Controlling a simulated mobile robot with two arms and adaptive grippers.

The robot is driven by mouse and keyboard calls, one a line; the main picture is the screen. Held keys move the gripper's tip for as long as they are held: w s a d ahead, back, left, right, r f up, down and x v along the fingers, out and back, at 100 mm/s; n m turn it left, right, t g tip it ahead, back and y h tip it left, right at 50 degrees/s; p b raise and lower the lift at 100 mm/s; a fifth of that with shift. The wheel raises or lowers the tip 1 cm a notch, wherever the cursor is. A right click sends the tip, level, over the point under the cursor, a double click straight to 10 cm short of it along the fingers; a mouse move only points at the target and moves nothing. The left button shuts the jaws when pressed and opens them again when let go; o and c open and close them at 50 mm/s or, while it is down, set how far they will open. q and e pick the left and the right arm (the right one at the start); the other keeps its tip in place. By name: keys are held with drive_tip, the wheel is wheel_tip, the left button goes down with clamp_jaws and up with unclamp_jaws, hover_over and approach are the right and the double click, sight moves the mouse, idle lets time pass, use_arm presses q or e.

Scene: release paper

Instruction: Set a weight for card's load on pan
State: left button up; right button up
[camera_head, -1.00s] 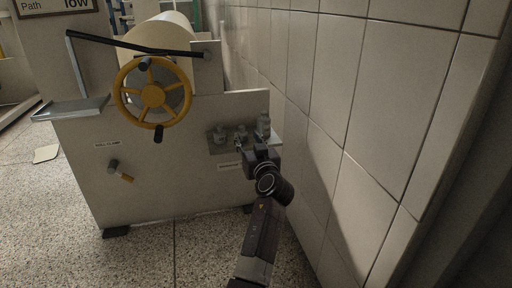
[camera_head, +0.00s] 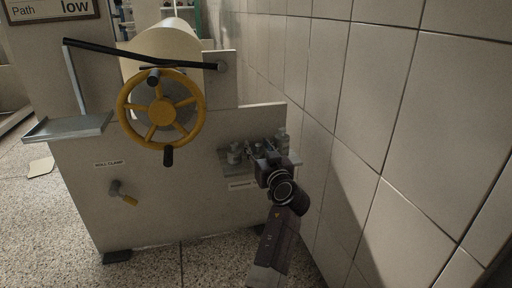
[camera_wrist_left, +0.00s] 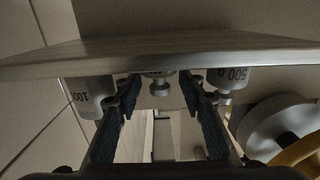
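The pan (camera_head: 68,127) is a flat grey tray hanging from the black beam (camera_head: 140,52) at the left in the head view; it looks empty. Several grey metal weights stand on a small shelf (camera_head: 230,170) on the machine's front. The left one (camera_head: 235,154) matches the weight marked 500 g (camera_wrist_left: 229,77) in the left wrist view, which looks upside down. A bigger weight (camera_head: 282,139) stands near the wall; its marking begins 100 (camera_wrist_left: 90,97). My left gripper (camera_wrist_left: 160,92) is open, its fingers apart on either side of a small middle weight (camera_wrist_left: 158,84). My right gripper is not in view.
A yellow handwheel (camera_head: 163,110) and a paper roll (camera_head: 160,45) are left of the shelf. A roll clamp lever (camera_head: 124,193) sits lower down. The tiled wall (camera_head: 400,150) is close on the right. A pale sheet (camera_head: 40,167) lies on the floor.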

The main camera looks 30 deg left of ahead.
sight(259, 144)
use_arm(q)
drive_tip(key=shift+d, duration=0.1)
drive_tip(key=shift+c, duration=0.3)
clamp_jaws()
drive_tip(key=shift+c, duration=1.5)
unclamp_jaws()
drive_tip(key=shift+o, duration=0.4)
drive_tip(key=o, duration=0.5)
wheel_tip(259, 144, up, 10)
